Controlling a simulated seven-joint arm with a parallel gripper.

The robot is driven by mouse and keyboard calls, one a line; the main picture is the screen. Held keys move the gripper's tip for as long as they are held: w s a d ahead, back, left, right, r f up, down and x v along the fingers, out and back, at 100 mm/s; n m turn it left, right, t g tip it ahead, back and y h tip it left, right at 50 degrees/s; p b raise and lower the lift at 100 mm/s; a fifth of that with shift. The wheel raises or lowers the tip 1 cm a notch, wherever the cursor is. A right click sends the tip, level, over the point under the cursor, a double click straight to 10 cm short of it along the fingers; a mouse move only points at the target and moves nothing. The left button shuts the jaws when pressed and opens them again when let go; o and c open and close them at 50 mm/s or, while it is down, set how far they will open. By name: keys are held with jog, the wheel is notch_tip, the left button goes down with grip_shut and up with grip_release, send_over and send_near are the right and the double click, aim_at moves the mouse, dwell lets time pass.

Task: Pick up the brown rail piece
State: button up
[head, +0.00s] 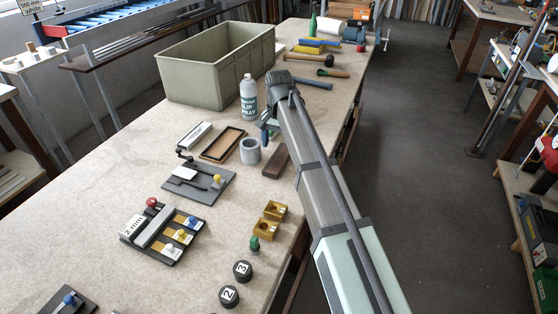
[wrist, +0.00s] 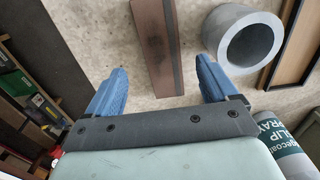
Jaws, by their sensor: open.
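The brown rail piece (head: 274,161) lies flat on the bench near its right edge, partly hidden behind my arm in the head view. In the wrist view the rail piece (wrist: 153,45) runs from the top edge down between my two blue fingers, with its near end in sight. My gripper (wrist: 161,66) is open, with one finger on each side of the rail piece's line and clear space on both sides. In the head view my gripper (head: 266,134) is mostly hidden by my wrist, with a bit of blue finger showing.
A grey ring (wrist: 242,38) stands close to the right finger; in the head view this ring (head: 250,151) is left of the rail piece. A spray bottle (head: 248,101), a wooden-rimmed tray (head: 222,143) and a large green bin (head: 190,88) are nearby. The bench's right edge is close.

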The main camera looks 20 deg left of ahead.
aim_at(278, 159)
jog(key=shift+a+f, duration=0.15)
jog(key=shift+f, duration=2.9)
jog(key=shift+c, duration=0.5)
jog(key=c, duration=1.1)
jog(key=shift+o, duration=0.2)
